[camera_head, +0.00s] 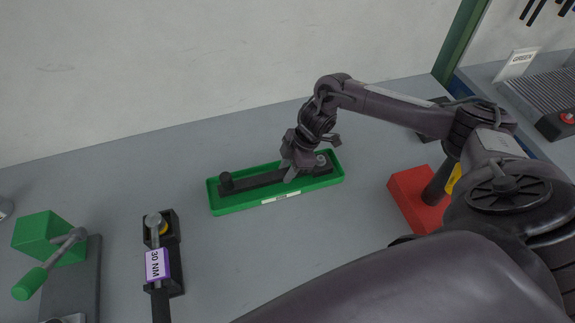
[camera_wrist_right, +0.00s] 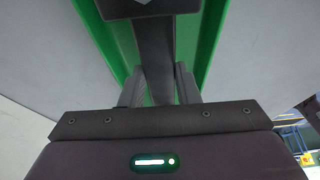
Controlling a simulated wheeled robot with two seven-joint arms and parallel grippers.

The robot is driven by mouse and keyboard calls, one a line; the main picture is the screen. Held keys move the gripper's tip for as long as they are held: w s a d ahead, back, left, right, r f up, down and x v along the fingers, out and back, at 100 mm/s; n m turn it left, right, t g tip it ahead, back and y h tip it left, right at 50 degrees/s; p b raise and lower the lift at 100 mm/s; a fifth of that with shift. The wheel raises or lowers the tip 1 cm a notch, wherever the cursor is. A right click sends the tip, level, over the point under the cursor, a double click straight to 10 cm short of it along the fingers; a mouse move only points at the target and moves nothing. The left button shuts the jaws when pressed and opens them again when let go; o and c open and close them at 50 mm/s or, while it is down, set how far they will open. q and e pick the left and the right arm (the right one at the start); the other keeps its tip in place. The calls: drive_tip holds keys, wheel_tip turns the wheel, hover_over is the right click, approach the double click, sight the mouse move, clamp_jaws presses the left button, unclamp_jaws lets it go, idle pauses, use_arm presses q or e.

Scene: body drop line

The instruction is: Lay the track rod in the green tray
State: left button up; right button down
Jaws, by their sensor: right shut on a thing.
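The track rod (camera_head: 253,182) is a dark bar with a thicker knob at its left end. It lies lengthwise within the green tray (camera_head: 235,207), which sits on the grey bench. My right gripper (camera_head: 289,174) reaches down at the tray and is shut on the rod, right of its middle. In the right wrist view the rod (camera_wrist_right: 154,50) runs between the two fingers (camera_wrist_right: 160,88), with the tray's green walls (camera_wrist_right: 212,40) on both sides. I cannot tell whether the rod touches the tray floor. My left gripper is not in view.
A red block (camera_head: 408,196) with a dark post stands right of the tray. A torque wrench labelled 30 NM (camera_head: 157,264) rests in a black holder at the front left. A green block (camera_head: 40,232) and green-handled lever stand farther left. Bench behind the tray is clear.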

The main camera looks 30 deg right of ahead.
drive_tip(key=shift+f+b, duration=0.55)
drive_tip(key=shift+f, duration=0.4)
drive_tip(key=c, duration=1)
unclamp_jaws()
wheel_tip(320, 180, up, 10)
drive_tip(key=p, duration=0.9)
